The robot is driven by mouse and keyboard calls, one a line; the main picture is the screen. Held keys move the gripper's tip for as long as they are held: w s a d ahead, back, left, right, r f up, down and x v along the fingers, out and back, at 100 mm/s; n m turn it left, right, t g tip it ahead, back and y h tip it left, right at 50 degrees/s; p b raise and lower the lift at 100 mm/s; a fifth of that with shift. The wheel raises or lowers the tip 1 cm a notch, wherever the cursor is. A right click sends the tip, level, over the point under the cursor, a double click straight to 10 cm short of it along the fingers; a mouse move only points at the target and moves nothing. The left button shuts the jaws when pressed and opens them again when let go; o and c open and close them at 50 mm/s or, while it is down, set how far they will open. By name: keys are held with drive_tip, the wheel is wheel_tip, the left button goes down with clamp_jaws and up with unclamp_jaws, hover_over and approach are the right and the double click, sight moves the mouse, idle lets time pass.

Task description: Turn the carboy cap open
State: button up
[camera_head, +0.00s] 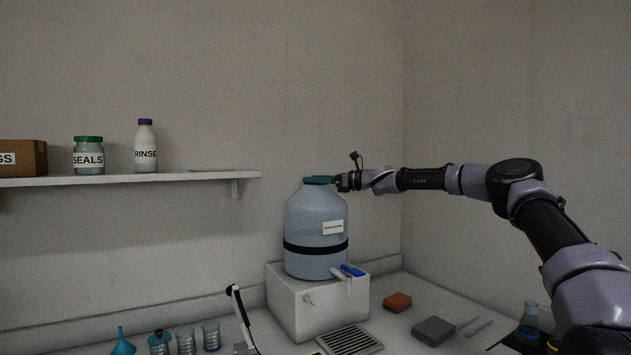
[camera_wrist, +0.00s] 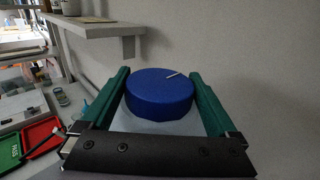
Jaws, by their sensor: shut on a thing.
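The carboy (camera_head: 313,218) is a large translucent blue-grey bottle with a black band and a white label. It stands upright on a white block (camera_head: 295,303). Its blue cap (camera_wrist: 160,98) fills the middle of the wrist view, with a short white mark on top near the far right edge. My gripper (camera_head: 319,180) reaches in from the right at the carboy's neck. Its green fingers lie on either side of the cap in the wrist view, shut on it. In the head view the fingers hide the cap.
A blue-handled tap (camera_head: 352,270) sticks out low on the carboy. A wall shelf (camera_head: 120,180) at left holds a SEALS jar (camera_head: 88,157), a RINSE bottle (camera_head: 146,148) and a box. An orange block (camera_head: 397,301), a grey block (camera_head: 433,330) and a grate (camera_head: 349,341) lie on the bench.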

drive_tip(key=shift+t, duration=0.3)
drive_tip(key=m+t+h, duration=0.2)
drive_tip(key=m+t, duration=0.1)
drive_tip(key=t, duration=0.1)
drive_tip(key=shift+s+f+m+t, duration=0.1)
drive_tip(key=shift+m+t, duration=0.2)
drive_tip(key=shift+m, duration=0.1)
drive_tip(key=m+t+h, duration=0.4)
drive_tip(key=t+h, duration=0.1)
drive_tip(key=shift+a+m+t, duration=0.15)
drive_tip(key=shift+m+t, duration=0.15)
drive_tip(key=m+t+h, duration=0.1)
drive_tip(key=m+h, duration=0.1)
drive_tip(key=h, duration=0.2)
drive_tip(key=m+t+h, duration=0.2)
drive_tip(key=m+h, duration=0.1)
drive_tip(key=h, duration=0.1)
drive_tip(key=shift+m+h, duration=2)
drive_tip(key=shift+h, duration=0.9)
drive_tip(key=shift+d+h, duration=0.2)
drive_tip(key=shift+h, duration=0.1)
drive_tip(key=o, duration=1)
